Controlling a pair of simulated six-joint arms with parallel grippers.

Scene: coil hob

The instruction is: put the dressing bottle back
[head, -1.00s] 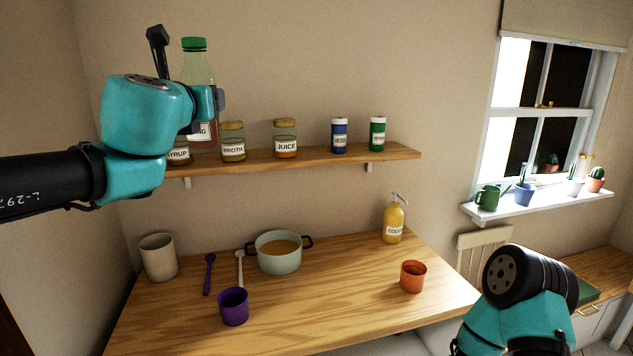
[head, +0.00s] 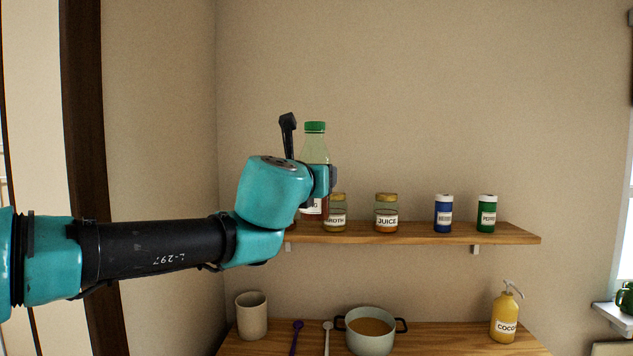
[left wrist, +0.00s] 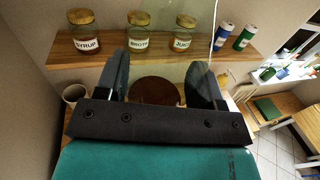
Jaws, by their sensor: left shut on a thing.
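The dressing bottle (head: 315,150) is clear with a green cap, reddish contents and a partly hidden white label. My left gripper (head: 322,181) is shut on it and holds it upright at the shelf's left end. In the left wrist view, its reddish-brown contents (left wrist: 154,91) show between the two fingers. The wooden shelf (head: 420,234) is on the back wall. In the head view the bottle overlaps the broth jar's left edge, and the gripper mostly hides the syrup jar. I cannot tell whether the bottle touches the shelf. My right gripper is not in view.
On the shelf stand the syrup jar (left wrist: 83,34), broth jar (head: 335,216), juice jar (head: 387,215), a blue shaker (head: 443,215) and a green shaker (head: 487,215). Below, the table holds a beige cup (head: 251,316), a pot (head: 370,335) and a yellow pump bottle (head: 505,318).

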